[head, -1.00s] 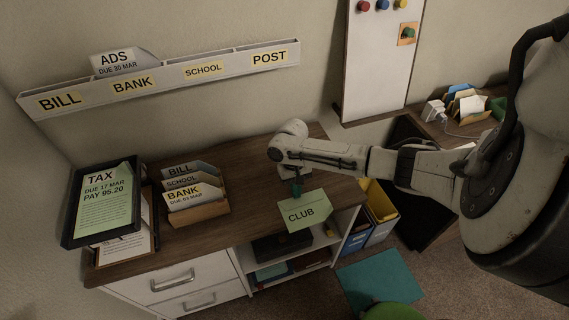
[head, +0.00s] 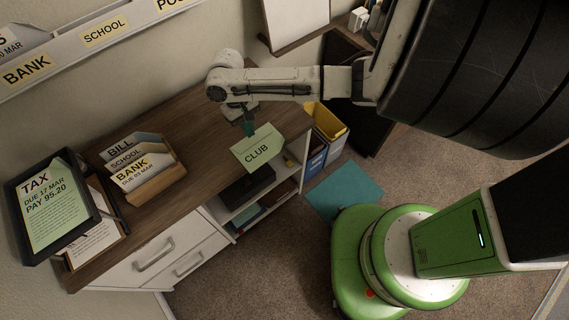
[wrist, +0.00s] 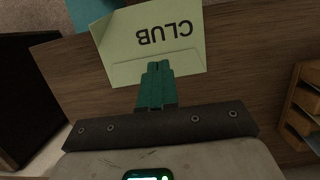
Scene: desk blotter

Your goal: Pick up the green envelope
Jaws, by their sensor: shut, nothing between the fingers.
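The green envelope (head: 258,150), marked CLUB, lies flat at the front edge of the wooden desktop and partly overhangs it. In the wrist view the envelope (wrist: 150,42) shows upside down, with its flap edge towards me. My gripper (head: 250,131) points down at the envelope's back edge, with its teal fingers shut and nothing between them. In the wrist view the closed fingertips of my gripper (wrist: 158,67) overlap the flap edge. I cannot tell whether they touch the paper.
A wooden letter holder (head: 160,185) with BILL, SCHOOL and BANK envelopes stands left of my gripper. Open shelves (head: 240,205) sit below the envelope. A teal mat (head: 345,190) lies on the floor.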

